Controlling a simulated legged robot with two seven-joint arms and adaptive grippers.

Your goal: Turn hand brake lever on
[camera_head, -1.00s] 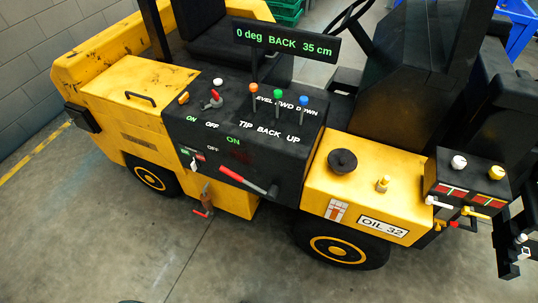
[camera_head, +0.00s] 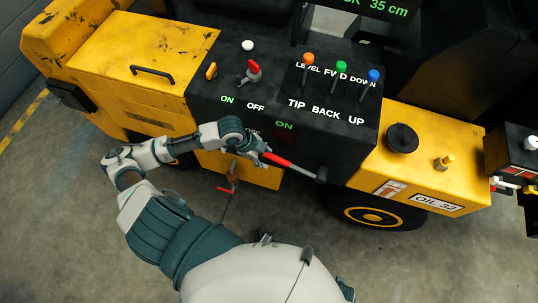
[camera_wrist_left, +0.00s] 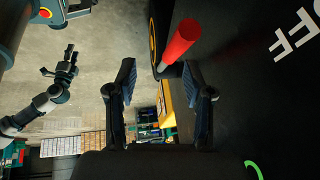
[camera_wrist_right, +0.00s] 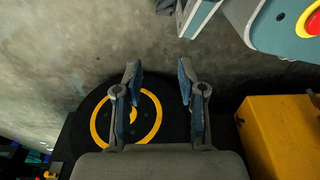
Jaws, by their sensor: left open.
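The hand brake lever (camera_head: 278,160) has a red grip and grey shaft, on the dark side panel of the yellow vehicle. Its red end points left, below a green ON label (camera_head: 284,125). My left gripper (camera_head: 257,152) is at the red end. In the left wrist view its fingers (camera_wrist_left: 160,72) are open, and the red grip (camera_wrist_left: 180,42) shows just beyond the fingertips, nearer the right finger. Whether they touch is unclear. My right gripper (camera_wrist_right: 159,72) is open and empty in the right wrist view, in front of a black wheel with a yellow ring (camera_wrist_right: 150,112).
Above the lever are a red-handled switch (camera_head: 253,68) and levers with orange (camera_head: 308,58), green (camera_head: 341,66) and blue (camera_head: 374,75) knobs. A smaller red-handled part (camera_head: 229,188) hangs below left. A black cap (camera_head: 402,138) is on the right. The concrete floor in front is open.

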